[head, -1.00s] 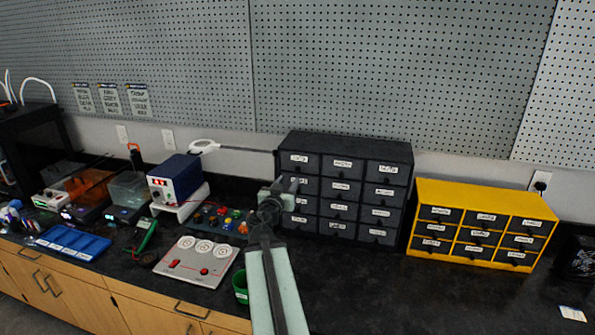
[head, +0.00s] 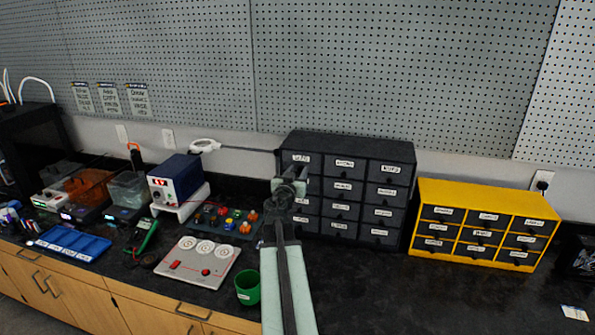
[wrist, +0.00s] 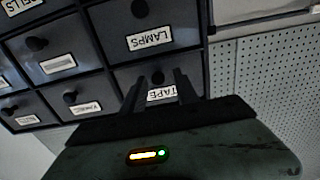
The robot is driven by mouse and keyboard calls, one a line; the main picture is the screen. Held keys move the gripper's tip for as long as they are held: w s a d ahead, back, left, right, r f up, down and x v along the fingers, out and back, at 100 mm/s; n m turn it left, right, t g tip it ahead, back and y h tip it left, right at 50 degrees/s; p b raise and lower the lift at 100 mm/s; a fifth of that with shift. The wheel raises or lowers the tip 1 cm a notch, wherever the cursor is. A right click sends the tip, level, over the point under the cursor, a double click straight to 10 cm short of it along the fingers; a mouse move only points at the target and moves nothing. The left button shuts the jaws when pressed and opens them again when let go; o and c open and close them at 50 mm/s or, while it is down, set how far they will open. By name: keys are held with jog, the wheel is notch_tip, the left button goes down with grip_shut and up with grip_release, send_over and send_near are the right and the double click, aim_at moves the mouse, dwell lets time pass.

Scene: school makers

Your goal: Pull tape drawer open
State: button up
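The tape drawer (wrist: 161,94) is in the wrist view, with a white TAPE label and a dark round knob (wrist: 157,77). It looks closed. My gripper (wrist: 160,76) is open, its two dark fingers apart with the knob showing between them; whether they touch it I cannot tell. The fingers partly cover the drawer's front. In the head view my gripper (head: 292,178) is in front of the left column of the dark drawer cabinet (head: 350,143), hiding part of it.
The LAMPS drawer (wrist: 140,25) borders the tape drawer. A yellow drawer cabinet (head: 425,195) stands to the right. A green cup (head: 247,288) and a red-buttoned panel (head: 198,262) lie left of my arm.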

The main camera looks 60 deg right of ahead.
grip_shut()
jog(key=shift+w, duration=0.2)
dwell(1.0)
